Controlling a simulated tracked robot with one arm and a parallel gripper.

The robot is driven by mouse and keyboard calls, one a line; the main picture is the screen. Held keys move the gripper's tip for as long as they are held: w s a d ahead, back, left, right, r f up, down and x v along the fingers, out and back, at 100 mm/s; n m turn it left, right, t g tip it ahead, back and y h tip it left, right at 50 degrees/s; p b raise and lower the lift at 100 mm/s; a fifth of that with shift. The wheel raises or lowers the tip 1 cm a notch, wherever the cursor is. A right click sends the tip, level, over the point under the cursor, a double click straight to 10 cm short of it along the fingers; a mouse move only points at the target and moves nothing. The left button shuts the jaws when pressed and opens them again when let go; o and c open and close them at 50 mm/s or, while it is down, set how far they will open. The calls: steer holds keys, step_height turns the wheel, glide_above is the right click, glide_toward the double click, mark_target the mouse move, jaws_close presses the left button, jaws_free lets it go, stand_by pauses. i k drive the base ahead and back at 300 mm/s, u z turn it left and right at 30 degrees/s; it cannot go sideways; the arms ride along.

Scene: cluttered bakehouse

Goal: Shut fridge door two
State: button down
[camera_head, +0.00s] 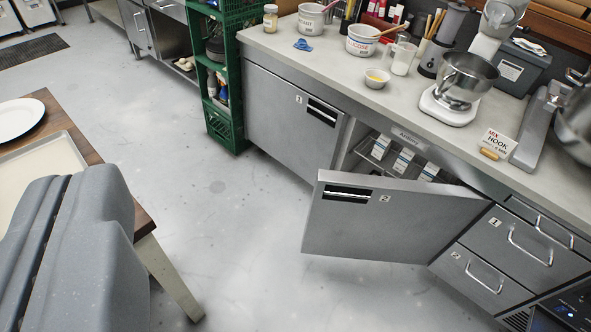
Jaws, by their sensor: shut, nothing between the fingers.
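Fridge door two (390,216), a steel panel marked 2 with a dark slot handle (347,193), stands open and swung out from the counter front. Its hinge side is at the right, by the drawers, and its free edge points left into the room. Behind it the open fridge compartment (364,147) shows a wire shelf with several white cartons (402,162); its lower part is hidden by the door. My grey gripper (68,188) is at the lower left, shut and empty, well left of the door and apart from it.
Fridge door one (289,120) is closed. A green crate stack (224,122) stands left of it, and drawers (527,244) lie right of door two. A wooden table (89,155) with a tray and plate is at left. The floor (225,230) between table and door is clear.

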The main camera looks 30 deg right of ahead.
mark_target(350, 215)
steer(key=z, duration=0.3)
steer(key=i, duration=0.95)
steer(key=z, duration=0.6)
